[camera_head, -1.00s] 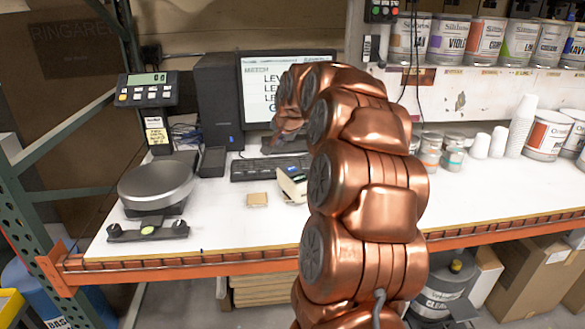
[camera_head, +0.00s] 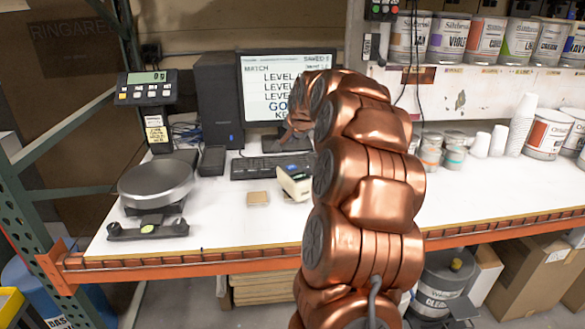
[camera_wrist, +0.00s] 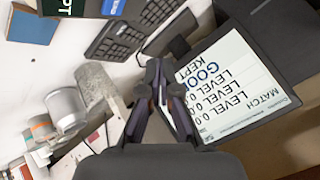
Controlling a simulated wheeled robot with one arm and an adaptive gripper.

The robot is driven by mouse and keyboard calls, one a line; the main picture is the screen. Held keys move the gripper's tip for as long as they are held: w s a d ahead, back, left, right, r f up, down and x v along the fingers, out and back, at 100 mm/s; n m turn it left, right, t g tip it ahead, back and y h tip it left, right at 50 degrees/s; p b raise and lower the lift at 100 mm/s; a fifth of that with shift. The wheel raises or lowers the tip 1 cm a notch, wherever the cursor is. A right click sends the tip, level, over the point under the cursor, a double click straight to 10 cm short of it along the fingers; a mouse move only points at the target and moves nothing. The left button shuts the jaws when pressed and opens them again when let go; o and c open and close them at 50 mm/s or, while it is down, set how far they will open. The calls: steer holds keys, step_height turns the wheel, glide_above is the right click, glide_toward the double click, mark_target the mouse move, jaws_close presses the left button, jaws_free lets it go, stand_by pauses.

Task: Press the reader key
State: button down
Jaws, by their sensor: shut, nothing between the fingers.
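The monitor (camera_wrist: 240,85) reads MATCH, several LEVEL lines, GOOD and KEPT; in the head view the monitor (camera_head: 282,90) also shows SAVED 1.
A scale (camera_head: 156,183) stands at left, with a tan block (camera_head: 258,198) beside the reader. The keyboard (camera_head: 262,167) lies before the monitor. Small cans (camera_head: 430,155), cups (camera_head: 522,125) and large cans (camera_head: 548,134) stand at right. The front of the bench is mostly clear.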

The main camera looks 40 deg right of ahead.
steer(key=b, duration=0.1)
glide_above(292, 168)
step_height(292, 168, down, 6)
steer(key=shift+d+r, duration=0.1)
steer(key=shift+r, duration=0.15)
steer(key=shift+f+b, duration=0.55)
steer(key=shift+f, duration=0.15)
steer(key=shift+f, duration=0.15)
stand_by(0.6)
steer(key=shift+f+b, duration=0.35)
steer(key=shift+b, duration=0.2)
steer(key=shift+f+b, duration=0.3)
stand_by(0.6)
steer(key=shift+r, duration=0.8)
